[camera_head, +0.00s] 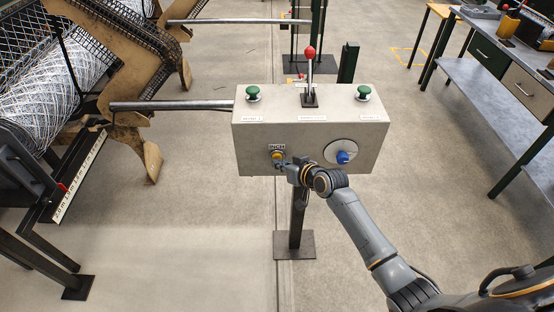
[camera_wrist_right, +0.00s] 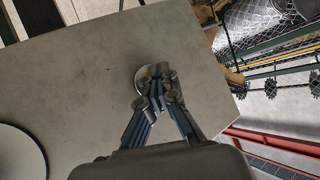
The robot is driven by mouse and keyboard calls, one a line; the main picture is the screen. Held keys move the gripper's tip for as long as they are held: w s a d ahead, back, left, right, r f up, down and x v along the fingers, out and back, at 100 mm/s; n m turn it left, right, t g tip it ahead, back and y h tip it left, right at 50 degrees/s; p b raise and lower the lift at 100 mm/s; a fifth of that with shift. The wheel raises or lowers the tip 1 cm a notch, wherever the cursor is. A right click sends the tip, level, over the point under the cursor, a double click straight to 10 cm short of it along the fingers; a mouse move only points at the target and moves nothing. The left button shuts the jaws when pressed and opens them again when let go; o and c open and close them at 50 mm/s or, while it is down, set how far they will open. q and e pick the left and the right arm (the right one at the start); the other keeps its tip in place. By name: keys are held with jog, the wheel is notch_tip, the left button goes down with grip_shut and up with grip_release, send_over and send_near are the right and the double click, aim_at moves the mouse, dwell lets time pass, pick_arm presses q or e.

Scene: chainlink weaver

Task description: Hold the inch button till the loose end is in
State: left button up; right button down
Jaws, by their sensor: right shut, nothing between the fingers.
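The inch button (camera_head: 278,155) is a yellow button under an INCH label on the front of the grey control box (camera_head: 250,135). My right gripper (camera_head: 282,164) is shut and empty, its fingertips at the button's lower edge. In the right wrist view the closed fingertips (camera_wrist_right: 158,72) cover most of the button; a pale ring and a bit of yellow (camera_wrist_right: 147,74) show beside them. I cannot tell whether the button is pressed in. Rolled wire mesh (camera_head: 38,85) lies in the machine at the left. I cannot make out the loose end. My left gripper is not in view.
The box also carries two green buttons (camera_head: 253,93) (camera_head: 363,92), a red-knobbed lever (camera_head: 309,54) and a blue knob (camera_head: 343,157) on a white dial. A marked scale (camera_head: 80,178) with a red pointer is at the left. Workbenches (camera_head: 510,90) stand at the right.

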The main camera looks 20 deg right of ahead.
dwell(0.7)
jog(key=shift+s+a+p, duration=0.25)
jog(key=shift+s+p, duration=0.4)
jog(key=shift+s, duration=0.2)
jog(key=s+p, duration=0.1)
jog(key=s, duration=0.1)
jog(key=s+a+p, duration=0.1)
jog(key=s+p, duration=0.1)
jog(key=shift+s+a, duration=0.2)
jog(key=shift+s, duration=0.2)
dwell(1.2)
